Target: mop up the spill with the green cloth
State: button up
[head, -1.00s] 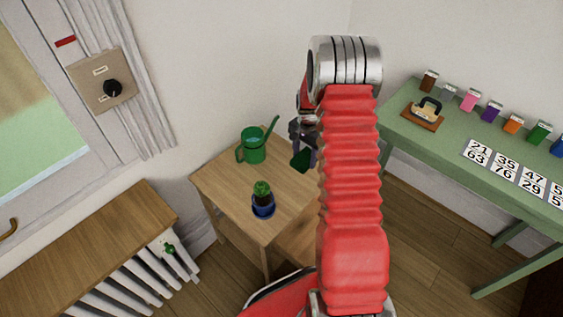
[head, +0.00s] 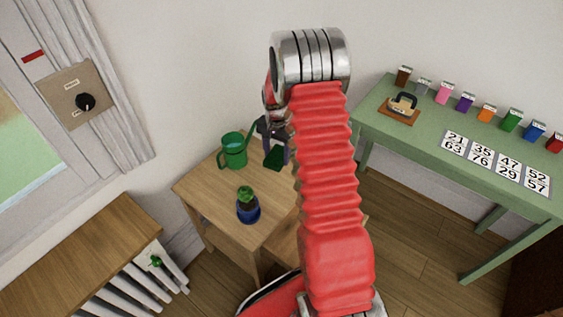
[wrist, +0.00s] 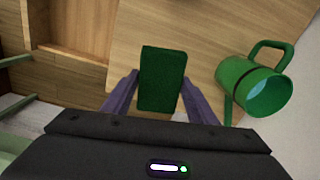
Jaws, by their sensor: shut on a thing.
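My gripper (head: 277,152) is shut on the green cloth (wrist: 162,80), a dark green folded rectangle held between the two purple-grey fingers (wrist: 151,96). In the head view the cloth (head: 273,158) hangs over the back right part of the small wooden table (head: 215,197). The cloth appears to be above the tabletop; I cannot tell whether it touches. No spill shows on the visible tabletop; my arm and the cloth hide part of it.
A green watering can (head: 234,151) stands close left of my gripper, holding water in the wrist view (wrist: 265,95). A potted cactus in a blue pot (head: 248,211) stands nearer the front. A green table (head: 440,125) with small boxes, a stamp-like block (head: 402,107) and number cards is at right.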

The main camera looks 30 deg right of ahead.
jog(key=a+r+n, duration=0.6)
jog(key=a+r, duration=0.1)
jog(key=a, duration=0.4)
jog(key=a+r+n, duration=0.6)
jog(key=a+r, duration=0.2)
jog(key=a, duration=0.3)
jog(key=shift+s, duration=0.45)
